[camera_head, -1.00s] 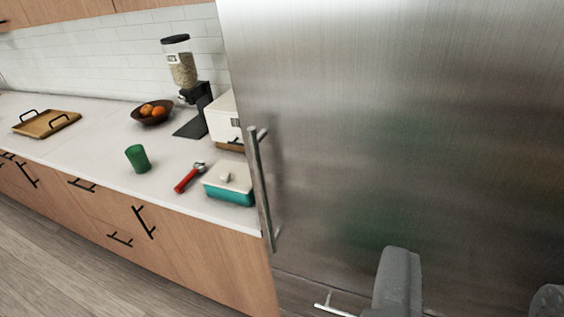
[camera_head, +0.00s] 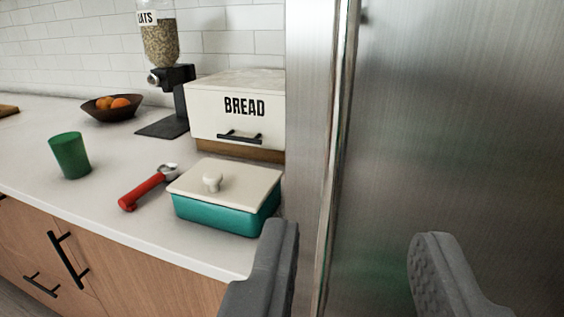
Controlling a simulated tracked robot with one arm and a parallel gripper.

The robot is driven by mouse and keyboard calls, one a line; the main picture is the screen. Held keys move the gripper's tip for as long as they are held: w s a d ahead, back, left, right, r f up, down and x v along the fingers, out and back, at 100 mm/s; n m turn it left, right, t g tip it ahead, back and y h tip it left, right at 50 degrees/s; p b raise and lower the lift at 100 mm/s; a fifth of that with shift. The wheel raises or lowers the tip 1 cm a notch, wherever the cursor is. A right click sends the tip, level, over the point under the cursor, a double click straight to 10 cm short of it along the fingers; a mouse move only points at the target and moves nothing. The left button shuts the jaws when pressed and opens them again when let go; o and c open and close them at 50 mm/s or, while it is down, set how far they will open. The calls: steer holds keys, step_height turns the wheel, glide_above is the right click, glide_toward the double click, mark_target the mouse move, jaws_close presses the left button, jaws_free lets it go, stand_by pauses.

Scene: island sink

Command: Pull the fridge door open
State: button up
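The brushed-steel fridge door (camera_head: 460,120) fills the right side of the view and looks shut. A narrow upright metal strip (camera_head: 338,130), apparently the door's bar handle seen close up, runs from the top to the bottom edge of the view. My gripper (camera_head: 357,232) is open and empty, its two grey fingers wide apart at the bottom. The strip passes between the fingers in the picture, closer to the left one. I cannot tell how far the fingertips are from it, and no contact shows.
On the white counter left of the fridge stand a teal lidded dish (camera_head: 228,208), a bread box (camera_head: 237,120), a red-handled tool (camera_head: 145,190), a green cup (camera_head: 70,155) and a fruit bowl (camera_head: 111,108). The dish and counter edge are close to my left finger in the picture.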

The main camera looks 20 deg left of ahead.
mark_target(338, 135)
steer(key=shift+w+a+f+p, duration=0.1)
steer(key=shift+w+a, duration=0.3)
steer(key=shift+w, duration=1.85)
steer(key=shift+w+a+p, duration=0.15)
steer(key=shift+w+a, duration=0.3)
steer(key=shift+w, duration=1.85)
steer(key=shift+w+a+f+p, duration=0.1)
steer(key=shift+w+a, duration=0.3)
steer(key=shift+w, duration=1.85)
